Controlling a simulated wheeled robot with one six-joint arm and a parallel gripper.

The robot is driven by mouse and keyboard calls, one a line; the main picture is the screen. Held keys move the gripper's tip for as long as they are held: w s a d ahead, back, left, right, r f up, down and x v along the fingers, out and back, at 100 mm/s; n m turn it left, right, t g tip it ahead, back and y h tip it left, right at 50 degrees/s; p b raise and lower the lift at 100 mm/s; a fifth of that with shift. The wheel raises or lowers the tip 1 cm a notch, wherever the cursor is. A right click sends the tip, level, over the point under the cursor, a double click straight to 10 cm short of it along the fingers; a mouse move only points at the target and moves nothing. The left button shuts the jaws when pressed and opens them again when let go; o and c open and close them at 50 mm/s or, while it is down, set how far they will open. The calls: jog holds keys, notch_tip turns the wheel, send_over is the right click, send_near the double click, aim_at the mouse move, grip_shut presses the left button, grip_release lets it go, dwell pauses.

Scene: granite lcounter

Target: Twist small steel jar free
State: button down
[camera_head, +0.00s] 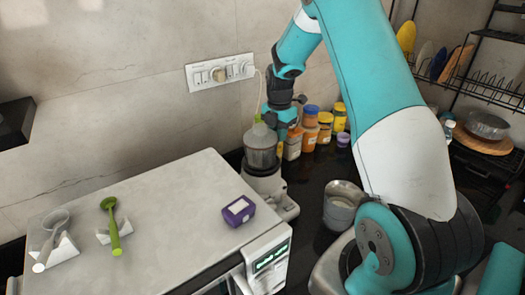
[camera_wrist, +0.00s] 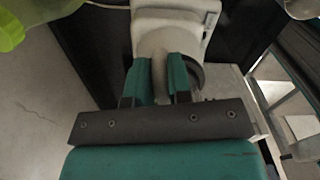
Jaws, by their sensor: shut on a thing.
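The small steel jar (camera_head: 261,157) stands upright on the white mixer base (camera_head: 266,184), beside the microwave. My gripper (camera_head: 277,122) reaches down to the jar's upper right side and is shut on it. In the wrist view my teal fingers (camera_wrist: 166,72) close around a pale grey part of the jar (camera_wrist: 158,70), with the white mixer base (camera_wrist: 178,18) beyond. The fingers and palm hide much of the jar there, so the exact grip on it is hard to tell.
A microwave (camera_head: 150,225) with a purple box (camera_head: 238,211) on top stands left of the mixer. Spice jars (camera_head: 325,125) stand close behind on the right. Steel bowls (camera_head: 343,204) sit on the dark counter to the right. A wall socket (camera_head: 220,72) is above.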

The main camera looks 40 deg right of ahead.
jog(key=c, duration=1.2)
grip_release()
jog(key=shift+o, duration=0.2)
jog(key=shift+r, duration=0.1)
jog(key=shift+r+p, duration=2.65)
jog(key=shift+r, duration=0.85)
jog(key=shift+s, duration=0.1)
